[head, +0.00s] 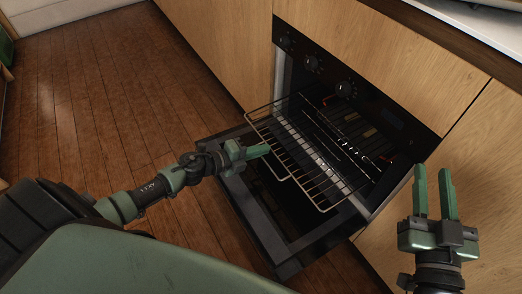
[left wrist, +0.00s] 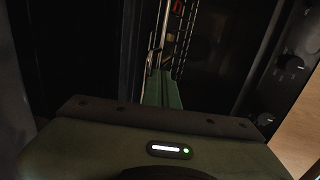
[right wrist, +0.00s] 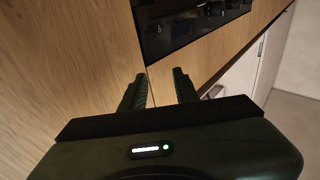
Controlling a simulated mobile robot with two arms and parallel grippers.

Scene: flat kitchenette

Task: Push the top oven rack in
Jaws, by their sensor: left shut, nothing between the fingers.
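The oven (head: 345,130) stands open with its door (head: 262,222) folded down. The top oven rack (head: 318,184), a thin wire grid, sticks out of the cavity above the door. My left gripper (head: 264,149) is shut and empty, with its tips at the rack's front edge; I cannot tell whether they touch it. The left wrist view shows the closed fingers (left wrist: 165,75) pointing at the rack wires (left wrist: 181,42). My right gripper (head: 434,168) is open and empty, to the right of the oven; it also shows in the right wrist view (right wrist: 158,80).
Wooden cabinet fronts (head: 222,52) flank the oven. Black knobs (head: 345,88) line the control panel above the cavity. A countertop (head: 480,28) runs above at the right. The wooden floor (head: 100,85) is clear at the left.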

